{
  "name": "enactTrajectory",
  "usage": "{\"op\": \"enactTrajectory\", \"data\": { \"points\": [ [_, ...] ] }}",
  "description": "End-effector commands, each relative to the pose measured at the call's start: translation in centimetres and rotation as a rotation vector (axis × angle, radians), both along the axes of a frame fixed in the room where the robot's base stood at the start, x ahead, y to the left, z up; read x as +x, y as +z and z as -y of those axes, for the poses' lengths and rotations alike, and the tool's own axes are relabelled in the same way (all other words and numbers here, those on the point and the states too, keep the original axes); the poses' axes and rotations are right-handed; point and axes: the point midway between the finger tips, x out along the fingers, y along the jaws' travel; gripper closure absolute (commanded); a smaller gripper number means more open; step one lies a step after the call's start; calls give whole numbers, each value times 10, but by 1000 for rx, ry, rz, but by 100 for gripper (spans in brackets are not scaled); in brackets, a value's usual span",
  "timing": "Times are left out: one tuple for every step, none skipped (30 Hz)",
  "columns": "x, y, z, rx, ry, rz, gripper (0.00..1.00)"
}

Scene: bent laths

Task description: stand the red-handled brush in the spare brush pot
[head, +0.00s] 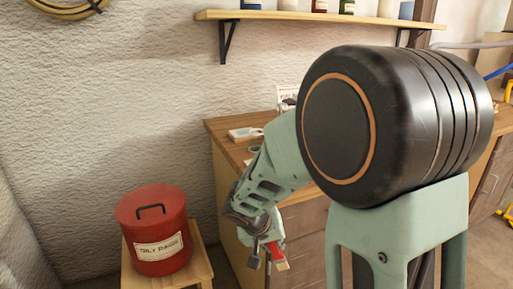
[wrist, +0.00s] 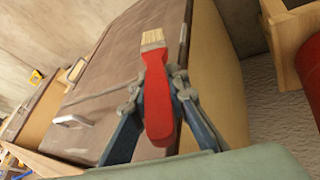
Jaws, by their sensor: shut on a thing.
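My gripper (head: 266,250) is shut on the red-handled brush (head: 277,250), low in front of the bench drawers. In the wrist view, my gripper (wrist: 158,88) has one finger on each side of the red handle (wrist: 158,110). The pale bristles (wrist: 153,40) point away from the palm, past the fingertips. In the head view the bristle end is lowest. I cannot make out the spare brush pot in either view; my arm hides much of the bench top.
A wooden-topped bench (head: 222,128) with drawers stands behind my arm. A red oily-rags bin (head: 145,215) sits on a wooden stool (head: 198,262) to the left. A wall shelf (head: 285,16) with jars is above. A white item (head: 245,133) lies on the bench.

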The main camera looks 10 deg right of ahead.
Motion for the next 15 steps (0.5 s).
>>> {"op": "enactTrajectory", "data": {
  "points": [
    [0,1,0,0,0,0,100],
    [0,1,0,0,0,0,100],
    [0,1,0,0,0,0,100],
    [0,1,0,0,0,0,100],
    [0,1,0,0,0,0,100],
    [0,1,0,0,0,0,100],
    [0,1,0,0,0,0,100],
    [0,1,0,0,0,0,100],
    [0,1,0,0,0,0,100],
    [0,1,0,0,0,0,100],
    [0,1,0,0,0,0,100],
    [0,1,0,0,0,0,100],
    [0,1,0,0,0,0,100],
    [0,2,0,0,-1,1,100],
    [-1,5,0,1,-1,3,100]
  ]
}}
